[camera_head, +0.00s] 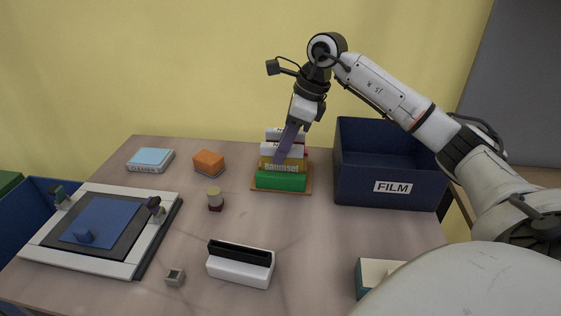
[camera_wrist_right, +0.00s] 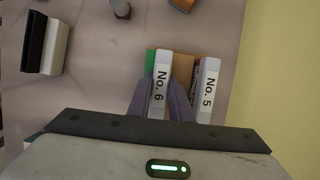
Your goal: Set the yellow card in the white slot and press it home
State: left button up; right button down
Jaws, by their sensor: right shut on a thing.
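The yellow card (camera_head: 285,167) stands in a rack between a green piece (camera_head: 281,181) in front and a red-edged one behind. It has a white top strip, which reads "No. 6" in the right wrist view (camera_wrist_right: 160,84). My right gripper (camera_head: 286,152) reaches down from above; its purple-grey fingers are on both sides of that strip, shut on the card. The fingers hide part of the card in the head view. The white slot (camera_head: 238,272), a white block with a black upper part, stands at the table's front middle, apart from the gripper. My left gripper is not in view.
A second white strip marked "No. 5" (camera_wrist_right: 207,90) stands close behind the held card. A blue FILM bin (camera_head: 362,190) is right of the rack. An orange block (camera_head: 209,161), a small cylinder (camera_head: 215,199) and a grey cube (camera_head: 175,277) stand left. Table between rack and slot is clear.

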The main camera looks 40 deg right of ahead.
jog(key=shift+r+p, duration=0.8)
jog(key=shift+r, duration=0.15)
jog(key=c, duration=2.4)
grip_release()
grip_shut()
notch_tip(320, 180, up, 4)
jog(key=p, duration=0.4)
